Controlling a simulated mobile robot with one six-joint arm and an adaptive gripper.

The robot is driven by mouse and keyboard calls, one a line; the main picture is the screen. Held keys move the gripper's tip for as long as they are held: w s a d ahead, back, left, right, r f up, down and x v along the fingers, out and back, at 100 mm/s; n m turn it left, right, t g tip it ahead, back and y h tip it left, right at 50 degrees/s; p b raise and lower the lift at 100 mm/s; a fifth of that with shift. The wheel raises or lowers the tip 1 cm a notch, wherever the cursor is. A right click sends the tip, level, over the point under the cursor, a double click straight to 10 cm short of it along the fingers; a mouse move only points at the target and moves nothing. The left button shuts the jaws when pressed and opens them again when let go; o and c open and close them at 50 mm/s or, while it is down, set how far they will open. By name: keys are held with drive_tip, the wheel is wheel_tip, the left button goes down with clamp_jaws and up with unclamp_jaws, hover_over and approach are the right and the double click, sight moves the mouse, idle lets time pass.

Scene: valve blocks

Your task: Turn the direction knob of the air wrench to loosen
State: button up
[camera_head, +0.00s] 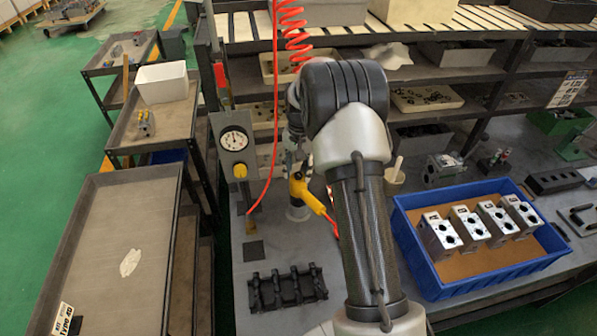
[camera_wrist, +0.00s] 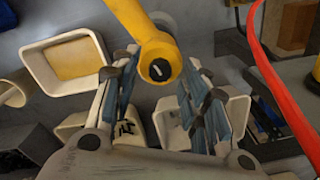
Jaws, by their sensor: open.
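The yellow air wrench (camera_head: 312,199) is in the middle of the head view, above the grey bench, beside my arm. In the wrist view its yellow body (camera_wrist: 143,27) comes down from the top. The dark round direction knob (camera_wrist: 159,70) is at its near end, with a small pale mark on it. My gripper (camera_wrist: 162,60) is open, with one finger left and one right of the knob end. I see gaps at both sides and cannot tell of any touch. In the head view my arm hides most of the gripper.
A blue tray (camera_head: 411,252) with several metal valve blocks (camera_head: 470,227) stands right of my arm. A black fixture (camera_head: 287,288) lies in front. A gauge box (camera_head: 234,143) stands left. A red air hose (camera_head: 275,110) hangs close by and crosses the wrist view's right side.

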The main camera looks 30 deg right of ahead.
drive_tip(key=shift+f, duration=0.25)
drive_tip(key=shift+c, duration=0.6)
clamp_jaws()
